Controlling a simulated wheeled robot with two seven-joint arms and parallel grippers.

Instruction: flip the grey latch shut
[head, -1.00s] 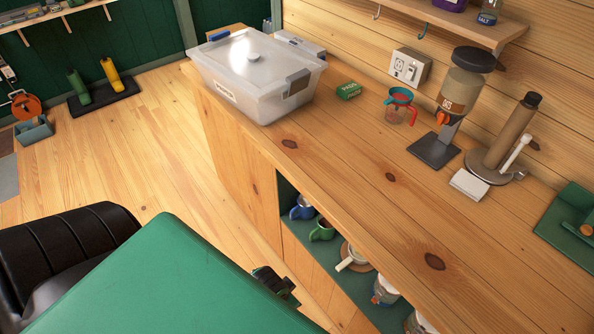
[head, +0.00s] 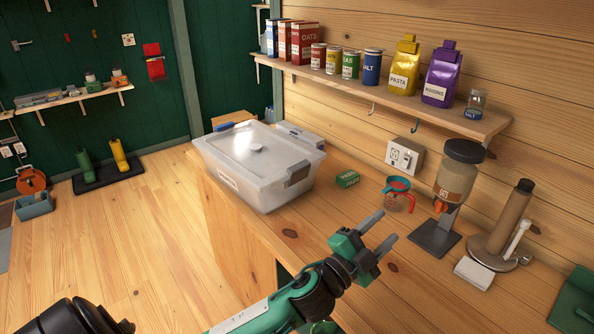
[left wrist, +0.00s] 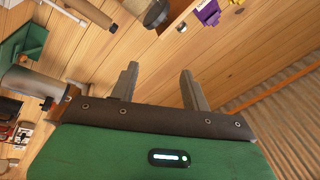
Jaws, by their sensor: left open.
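A clear plastic bin (head: 225,174) with a translucent lid (head: 270,150) stands on the wooden counter. The grey latch (head: 298,173) is on its right-hand end, near the rim; I cannot tell how far it is folded. My left gripper (head: 380,232) is open and empty above the counter, to the right of and nearer than the bin, clear of the latch. Its two grey fingers stand apart in the left wrist view (left wrist: 159,70), with nothing between them. The bin and latch do not show in that view. My right gripper is not in view.
A shelf (head: 430,118) with boxes, tins and bags hangs above. Counter between bin and green box is clear.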

